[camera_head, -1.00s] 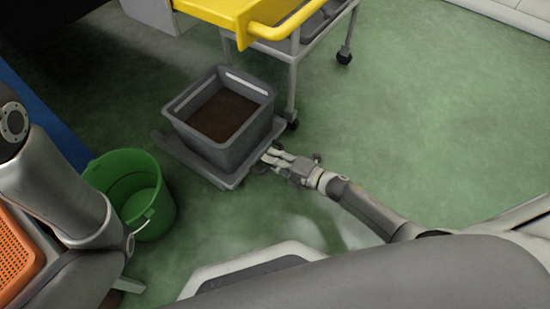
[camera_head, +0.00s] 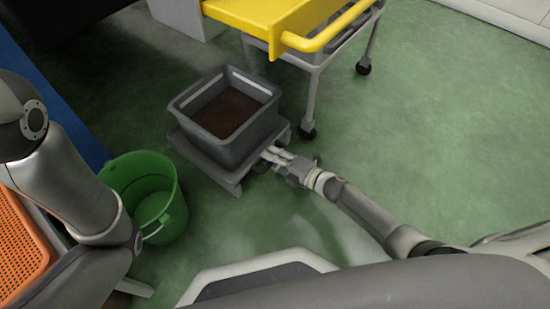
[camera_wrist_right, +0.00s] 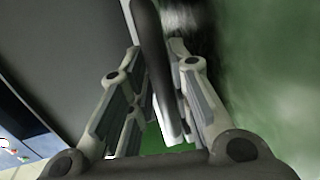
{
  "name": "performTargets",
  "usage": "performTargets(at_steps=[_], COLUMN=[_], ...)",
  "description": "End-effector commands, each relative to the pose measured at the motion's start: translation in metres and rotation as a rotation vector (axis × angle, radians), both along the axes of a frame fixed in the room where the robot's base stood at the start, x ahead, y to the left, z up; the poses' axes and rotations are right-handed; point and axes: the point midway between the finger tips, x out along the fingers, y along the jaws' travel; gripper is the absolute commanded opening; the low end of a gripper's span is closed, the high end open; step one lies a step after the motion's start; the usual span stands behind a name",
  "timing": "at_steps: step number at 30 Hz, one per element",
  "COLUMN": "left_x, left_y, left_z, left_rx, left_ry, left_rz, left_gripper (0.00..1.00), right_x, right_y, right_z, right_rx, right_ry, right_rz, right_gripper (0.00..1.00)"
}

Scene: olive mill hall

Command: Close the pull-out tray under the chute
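A yellow tray-like top with a yellow bar handle (camera_head: 330,38) stands on a grey wheeled frame (camera_head: 312,95) at the top centre. A grey crate (camera_head: 250,137) with brown contents stands on a low grey platform (camera_head: 203,158) on the floor. I cannot tell for sure which part is the pull-out tray; no chute is clearly visible. My right gripper (camera_head: 278,158) is at the platform's right corner. In the right wrist view, a dark grey bar (camera_wrist_right: 160,75) runs between its fingers, their tips close on both sides. My left gripper is out of view.
A green bucket (camera_head: 160,211) stands left of the platform. An orange perforated crate (camera_head: 18,240) is at the left edge, near a blue strip (camera_head: 75,131). A frame castor (camera_head: 307,133) stands close to the platform. Green floor is clear at right.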

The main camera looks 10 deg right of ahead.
Motion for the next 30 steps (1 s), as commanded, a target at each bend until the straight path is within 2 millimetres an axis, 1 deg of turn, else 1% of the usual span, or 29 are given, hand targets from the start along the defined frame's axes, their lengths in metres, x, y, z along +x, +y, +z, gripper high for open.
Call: performTargets(at_steps=[1,2,3,11,16,20,27,30], left_x=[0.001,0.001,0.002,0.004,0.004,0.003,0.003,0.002], left_y=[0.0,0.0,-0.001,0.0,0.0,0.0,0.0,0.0], left_z=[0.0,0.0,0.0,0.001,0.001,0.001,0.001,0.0], left_rx=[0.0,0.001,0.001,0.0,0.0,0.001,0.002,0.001], left_ry=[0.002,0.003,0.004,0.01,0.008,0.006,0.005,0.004], left_rz=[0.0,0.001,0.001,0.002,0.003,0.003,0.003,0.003], left_gripper=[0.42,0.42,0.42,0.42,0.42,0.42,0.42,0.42], right_x=[-0.001,-0.001,-0.001,-0.002,-0.01,-0.026,-0.064,-0.076], right_y=[0.0,0.0,0.0,-0.001,-0.007,-0.018,-0.049,-0.058], right_z=[-0.001,-0.001,-0.001,-0.001,0.0,0.004,0.014,0.018], right_rx=[0.0,0.0,0.0,0.0,-0.001,-0.002,-0.002,-0.001], right_ry=[0.001,0.001,0.001,0.001,0.002,0.003,0.004,0.003], right_rz=[0.001,0.001,0.001,0.003,0.003,0.005,0.004,0.005], right_gripper=[0.3,0.34,0.35,0.35,0.35,0.35,0.35,0.35])
